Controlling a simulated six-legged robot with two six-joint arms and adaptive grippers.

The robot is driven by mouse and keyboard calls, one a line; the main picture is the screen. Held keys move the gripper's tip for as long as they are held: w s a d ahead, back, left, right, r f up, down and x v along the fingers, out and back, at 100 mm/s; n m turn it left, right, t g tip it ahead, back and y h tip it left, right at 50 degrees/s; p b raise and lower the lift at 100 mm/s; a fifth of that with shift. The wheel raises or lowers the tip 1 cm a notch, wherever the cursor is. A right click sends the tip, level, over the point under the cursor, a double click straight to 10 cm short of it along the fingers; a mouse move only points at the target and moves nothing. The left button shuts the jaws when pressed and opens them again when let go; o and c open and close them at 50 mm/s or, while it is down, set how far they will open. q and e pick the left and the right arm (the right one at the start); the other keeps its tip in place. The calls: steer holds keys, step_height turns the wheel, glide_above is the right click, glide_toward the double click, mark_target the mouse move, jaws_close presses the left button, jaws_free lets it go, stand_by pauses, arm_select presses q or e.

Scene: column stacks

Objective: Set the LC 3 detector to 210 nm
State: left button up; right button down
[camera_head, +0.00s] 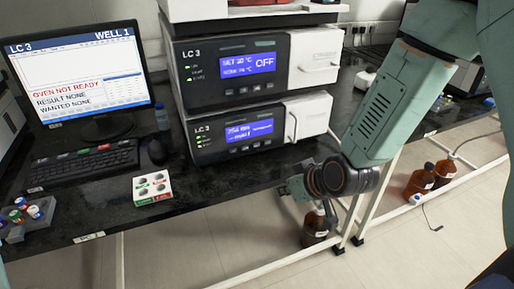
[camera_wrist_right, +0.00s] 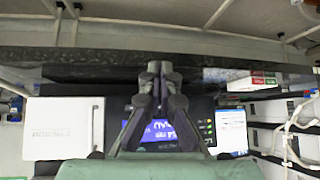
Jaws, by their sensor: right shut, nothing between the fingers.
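The LC 3 stack stands on the black bench in the head view. Its lower module, the detector (camera_head: 205,145), has a blue display (camera_head: 249,130) that seems to read 254 nm, with small buttons below it. The display also shows upside down in the right wrist view (camera_wrist_right: 160,131), partly hidden behind my fingers. My right gripper (camera_head: 286,190) is low in front of the bench edge, below and right of the detector. Its fingers (camera_wrist_right: 160,68) are shut and empty, apart from the buttons. My left gripper is out of view.
The upper module (camera_head: 205,80) shows OFF. A monitor (camera_head: 75,75) reads OVEN NOT READY, with a keyboard (camera_head: 82,163) below it. A small box with grey knobs or buttons (camera_head: 152,188) lies near the bench edge.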

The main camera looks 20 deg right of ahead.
mark_target(257, 145)
steer(key=shift+w+r+n+t+y, duration=0.15)
steer(key=shift+w+r+n, duration=0.35)
steer(key=shift+n, duration=0.45)
steer(key=shift+w+r+n+t+y, duration=0.1)
steer(key=shift+w+r+n, duration=0.4)
steer(key=shift+n, duration=0.4)
steer(key=shift+w+r+n+t+y, duration=0.15)
steer(key=shift+w+r+n, duration=0.3)
steer(key=shift+n, duration=0.5)
steer(key=shift+f, duration=0.1)
steer(key=w, duration=0.7)
steer(key=shift+w+a, duration=0.15)
steer(key=shift+w, duration=0.8)
